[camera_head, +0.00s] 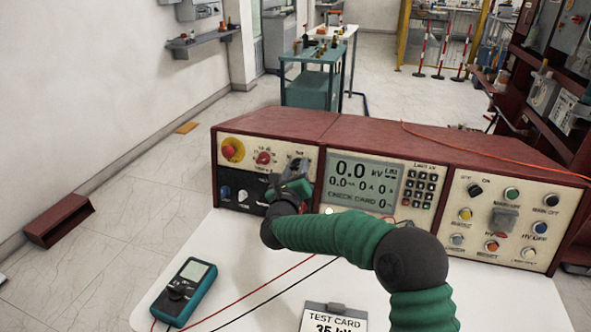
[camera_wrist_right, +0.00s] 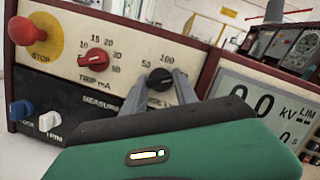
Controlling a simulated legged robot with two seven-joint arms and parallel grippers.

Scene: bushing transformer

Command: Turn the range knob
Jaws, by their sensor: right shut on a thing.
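The range knob (camera_wrist_right: 160,78) is a black knob on the cream upper panel of the console, with 50 and 100 printed around it. In the wrist view my right gripper (camera_wrist_right: 161,86) has one grey finger on each side of the knob and is shut on it. Part of the lettering below the knob is hidden by the fingers. In the head view my right gripper (camera_head: 298,170) reaches the left section of the console (camera_head: 270,122), and hand and fingers mostly cover the knob. My left gripper is not in view.
A red TRIP mA knob (camera_wrist_right: 92,62) and a red stop button on yellow (camera_head: 231,149) sit left of the range knob. The display (camera_head: 362,182) is to the right, reading 0.0 kV. A multimeter (camera_head: 185,291) and a test card (camera_head: 333,318) lie on the white table.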

